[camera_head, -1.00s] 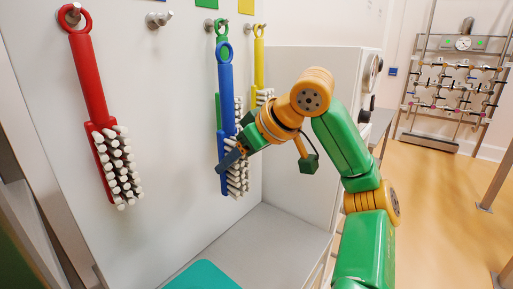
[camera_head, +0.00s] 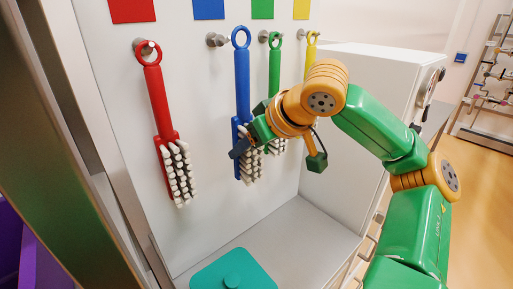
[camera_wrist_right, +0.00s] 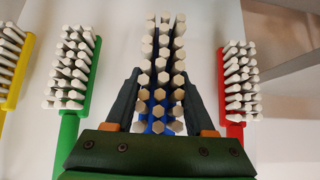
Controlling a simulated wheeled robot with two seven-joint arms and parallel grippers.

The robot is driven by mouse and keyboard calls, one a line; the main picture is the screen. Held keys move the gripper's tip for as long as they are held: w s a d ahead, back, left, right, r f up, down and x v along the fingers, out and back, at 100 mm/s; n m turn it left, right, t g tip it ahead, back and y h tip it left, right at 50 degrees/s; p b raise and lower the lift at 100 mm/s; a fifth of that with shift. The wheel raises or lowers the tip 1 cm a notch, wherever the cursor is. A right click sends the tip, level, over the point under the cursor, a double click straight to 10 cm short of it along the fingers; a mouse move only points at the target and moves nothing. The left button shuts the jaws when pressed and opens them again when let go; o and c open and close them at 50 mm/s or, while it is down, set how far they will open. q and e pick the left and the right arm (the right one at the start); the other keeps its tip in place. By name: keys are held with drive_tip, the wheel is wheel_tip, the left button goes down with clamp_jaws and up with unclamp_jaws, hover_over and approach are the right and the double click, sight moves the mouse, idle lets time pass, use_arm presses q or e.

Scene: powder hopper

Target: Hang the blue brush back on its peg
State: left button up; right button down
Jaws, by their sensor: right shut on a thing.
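The blue brush (camera_head: 242,75) hangs upright in my right gripper (camera_head: 243,148), ring up and bristles facing right, in the head view. The gripper is shut on its bristle head, and in the right wrist view the blue brush (camera_wrist_right: 157,80) sits between the two fingers. Its ring is just right of the bare peg (camera_head: 217,40) below the blue square (camera_head: 208,9), at about the same height. The ring appears apart from the peg; its distance from the wall is hard to tell. My left gripper is not in view.
The red brush (camera_head: 156,95) hangs on its peg to the left. The green brush (camera_head: 274,70) and yellow brush (camera_head: 311,47) hang close on the right, partly behind my right arm. A teal lid (camera_head: 234,272) lies on the grey counter (camera_head: 305,228) below.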

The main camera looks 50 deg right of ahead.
drive_tip(key=shift+w+d+f, duration=0.1)
drive_tip(key=shift+w, duration=0.8)
drive_tip(key=shift+w+d+f, duration=0.1)
drive_tip(key=shift+w, duration=0.8)
drive_tip(key=shift+w+d+f, duration=0.1)
drive_tip(key=shift+w+f, duration=0.3)
drive_tip(key=shift+w, duration=0.35)
drive_tip(key=shift+c, duration=0.9)
unclamp_jaws()
drive_tip(key=shift+s, duration=0.1)
